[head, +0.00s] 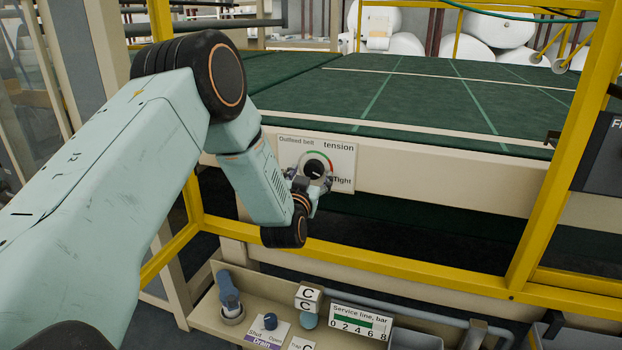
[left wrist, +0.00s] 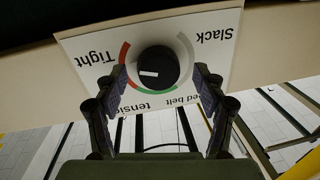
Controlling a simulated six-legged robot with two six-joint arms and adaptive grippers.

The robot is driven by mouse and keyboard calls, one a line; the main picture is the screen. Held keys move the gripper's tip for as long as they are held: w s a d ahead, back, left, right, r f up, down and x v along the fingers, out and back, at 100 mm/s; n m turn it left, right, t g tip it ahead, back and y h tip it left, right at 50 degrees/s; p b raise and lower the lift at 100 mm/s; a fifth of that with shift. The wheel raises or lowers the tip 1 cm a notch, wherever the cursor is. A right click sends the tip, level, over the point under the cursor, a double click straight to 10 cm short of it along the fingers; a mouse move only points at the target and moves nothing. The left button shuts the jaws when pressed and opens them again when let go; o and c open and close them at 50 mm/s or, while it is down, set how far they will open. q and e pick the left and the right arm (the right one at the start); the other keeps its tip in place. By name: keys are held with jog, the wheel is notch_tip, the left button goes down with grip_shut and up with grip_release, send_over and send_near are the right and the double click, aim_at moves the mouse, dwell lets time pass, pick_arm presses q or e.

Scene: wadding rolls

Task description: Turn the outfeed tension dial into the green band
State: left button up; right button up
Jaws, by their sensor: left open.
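The tension dial is a round black knob (head: 315,168) on a white plate (head: 345,158) lettered "Outfeed belt tension". It shows large in the left wrist view (left wrist: 160,62), where the lettering is upside down. An arc with green, red and grey parts runs around it; red lies by "Tight", grey toward "Slack". The knob's white mark sits left of its centre in the wrist view, on the red-green side; I cannot tell which colour it meets. My left gripper (left wrist: 162,76) is open, one finger on each side of the knob, with gaps visible. My right gripper is out of view.
A yellow frame post (head: 560,150) stands right of the plate and a yellow rail (head: 400,275) runs below. A green belt (head: 420,100) lies behind.

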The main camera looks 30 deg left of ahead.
pick_arm(q)
jog(key=shift+w+r, duration=0.1)
jog(key=shift+w, duration=0.35)
jog(key=shift+a, duration=0.1)
jog(key=shift+c, duration=0.7)
jog(key=c, duration=1)
